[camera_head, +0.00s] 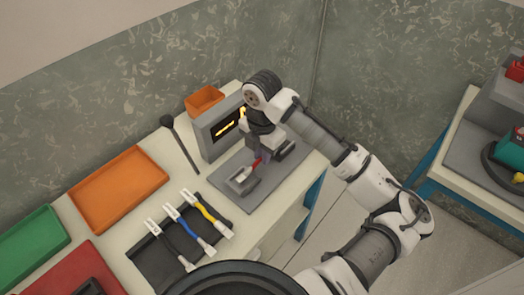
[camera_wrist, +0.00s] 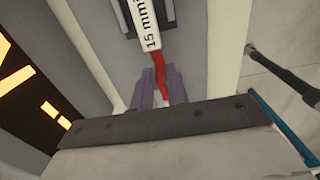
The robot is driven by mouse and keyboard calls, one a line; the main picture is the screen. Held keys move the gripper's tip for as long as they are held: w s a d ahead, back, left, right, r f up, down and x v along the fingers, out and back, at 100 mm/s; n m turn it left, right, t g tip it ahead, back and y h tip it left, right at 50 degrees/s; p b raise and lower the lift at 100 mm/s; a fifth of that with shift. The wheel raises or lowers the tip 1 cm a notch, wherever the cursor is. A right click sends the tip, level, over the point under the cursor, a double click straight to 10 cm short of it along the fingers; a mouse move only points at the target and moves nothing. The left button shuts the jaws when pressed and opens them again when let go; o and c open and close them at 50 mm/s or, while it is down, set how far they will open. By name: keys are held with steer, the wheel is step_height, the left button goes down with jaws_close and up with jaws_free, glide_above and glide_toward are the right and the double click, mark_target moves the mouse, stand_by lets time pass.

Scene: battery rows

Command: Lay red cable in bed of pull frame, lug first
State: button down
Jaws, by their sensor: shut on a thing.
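The red cable (camera_head: 257,162) is on the pull frame (camera_head: 222,181). It also shows in the wrist view (camera_wrist: 158,68), where its white sleeve printed "15 mm" (camera_wrist: 146,32) lies over a dark slotted block at the top. In the head view this end is by the near grey block (camera_head: 242,186). My gripper (camera_head: 263,154) is low over the frame, its purple fingers (camera_wrist: 159,93) shut on the red cable. The lug ends cannot be made out. Whether the cable rests fully in the bed or just above it, I cannot tell.
A grey display housing (camera_head: 207,141) with lit yellow signs stands close left of my gripper. An orange tray (camera_head: 119,187), a green tray (camera_head: 32,240) and a small orange bin (camera_head: 204,100) are on the bench.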

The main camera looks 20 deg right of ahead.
steer(key=shift+f, duration=0.3)
steer(key=c, duration=1.3)
jaws_free()
steer(key=shift+r, duration=0.15)
